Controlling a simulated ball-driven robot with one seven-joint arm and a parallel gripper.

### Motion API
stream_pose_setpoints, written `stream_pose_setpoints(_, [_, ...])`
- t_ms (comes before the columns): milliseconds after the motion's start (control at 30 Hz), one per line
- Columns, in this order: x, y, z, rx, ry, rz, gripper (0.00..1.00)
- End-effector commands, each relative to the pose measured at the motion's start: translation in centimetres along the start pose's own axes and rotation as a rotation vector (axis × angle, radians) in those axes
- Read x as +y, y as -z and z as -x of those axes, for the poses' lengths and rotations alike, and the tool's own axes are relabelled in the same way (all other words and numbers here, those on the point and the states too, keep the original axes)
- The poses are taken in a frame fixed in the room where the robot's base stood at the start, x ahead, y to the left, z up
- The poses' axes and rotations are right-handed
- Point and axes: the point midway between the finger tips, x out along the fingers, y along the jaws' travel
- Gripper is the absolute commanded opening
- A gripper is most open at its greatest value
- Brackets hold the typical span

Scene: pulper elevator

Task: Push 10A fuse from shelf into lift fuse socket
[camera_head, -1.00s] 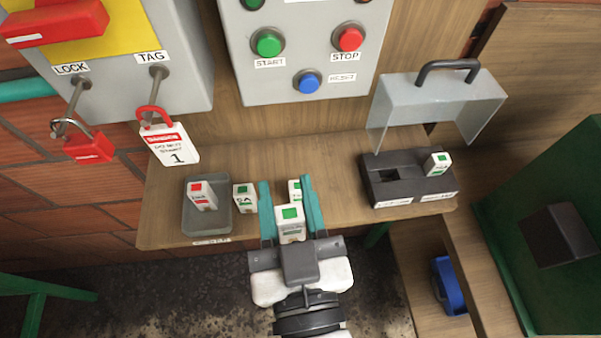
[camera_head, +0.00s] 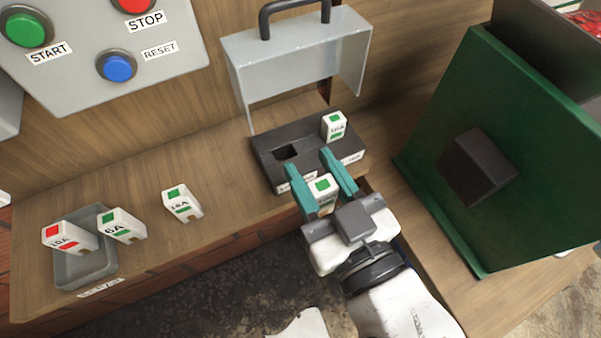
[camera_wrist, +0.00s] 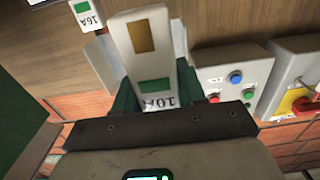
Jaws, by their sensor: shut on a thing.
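My gripper (camera_head: 328,181) is shut on the 10A fuse (camera_head: 322,187), a white block with a green square on top. In the wrist view the 10A fuse (camera_wrist: 144,60) stands between the fingers, with a brass-coloured plate and a "10A" label. In the head view my gripper is at the front edge of the black fuse block (camera_head: 270,155). The block's left socket (camera_head: 287,152) is an empty dark opening. A 16A fuse (camera_head: 334,125) sits in the block's right part. Whether the held fuse touches the block cannot be told.
A raised clear cover (camera_head: 295,55) with a black handle stands behind the block. On the wooden shelf (camera_head: 150,235) are a 16A fuse (camera_head: 182,204), a 6A fuse (camera_head: 122,225) and a red-marked fuse (camera_head: 70,238) in a grey tray (camera_head: 85,268). A green cabinet (camera_head: 500,130) stands at right.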

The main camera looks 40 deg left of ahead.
Motion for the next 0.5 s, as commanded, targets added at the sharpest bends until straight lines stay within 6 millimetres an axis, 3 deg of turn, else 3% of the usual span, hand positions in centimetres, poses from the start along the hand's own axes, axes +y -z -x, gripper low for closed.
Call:
stream_pose_setpoints(300, [0.0, 0.1, 0.0, 0.0, -0.001, 0.0, 0.08])
stream_pose_setpoints(500, [0.0, 0.0, -1.3, 0.001, 0.001, -0.001, 0.08])
